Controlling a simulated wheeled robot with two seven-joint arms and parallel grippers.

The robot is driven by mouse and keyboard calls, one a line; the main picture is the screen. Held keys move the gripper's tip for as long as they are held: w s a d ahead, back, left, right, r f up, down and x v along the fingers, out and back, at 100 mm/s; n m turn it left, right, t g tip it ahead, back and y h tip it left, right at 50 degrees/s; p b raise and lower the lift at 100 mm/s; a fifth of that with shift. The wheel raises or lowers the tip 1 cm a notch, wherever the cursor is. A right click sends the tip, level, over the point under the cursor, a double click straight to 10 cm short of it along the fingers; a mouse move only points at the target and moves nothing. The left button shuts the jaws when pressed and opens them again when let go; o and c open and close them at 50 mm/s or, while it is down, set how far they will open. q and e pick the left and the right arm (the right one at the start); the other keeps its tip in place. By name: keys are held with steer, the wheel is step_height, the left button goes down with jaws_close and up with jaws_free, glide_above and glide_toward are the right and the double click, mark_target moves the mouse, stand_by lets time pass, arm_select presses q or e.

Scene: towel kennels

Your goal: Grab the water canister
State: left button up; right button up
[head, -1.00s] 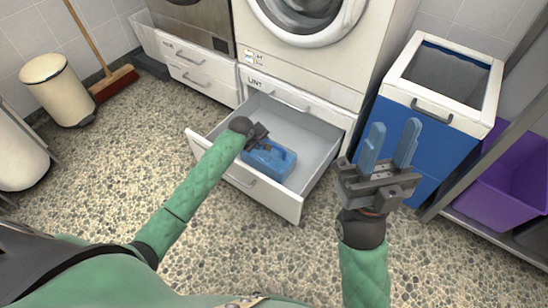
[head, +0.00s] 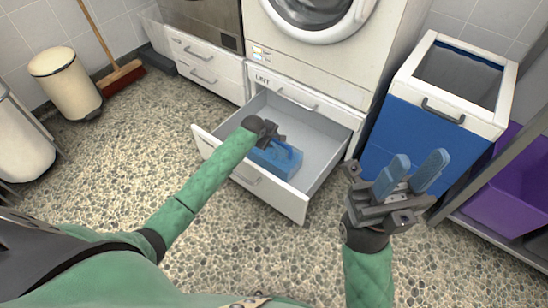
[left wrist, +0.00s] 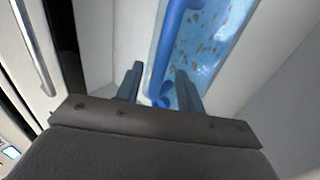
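The water canister (head: 283,160) is a blue container lying in the open drawer. In the left wrist view its see-through blue body (left wrist: 212,45) and solid blue handle (left wrist: 168,45) show. My left gripper (head: 284,143) reaches down into the drawer over the canister. Its two fingers (left wrist: 160,88) are spread, with the handle running between them and visible gaps beside it. My gripper and forearm hide part of the canister in the head view. My right gripper (head: 415,170) is open and empty, its blue fingers pointing up, in front of the blue bin.
The drawer (head: 322,142) is pulled out below a white washing machine (head: 340,60); its front panel and side walls surround the canister. A blue and white bin (head: 415,130) and a purple tub (head: 510,195) stand on the right. The pebbled floor on the left is mostly clear.

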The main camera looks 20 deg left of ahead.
mark_target(274, 140)
arm_select(q)
steer(key=b+x, duration=0.1)
steer(key=x, duration=0.2)
steer(key=shift+f, duration=0.1)
jaws_close()
stand_by(1.2)
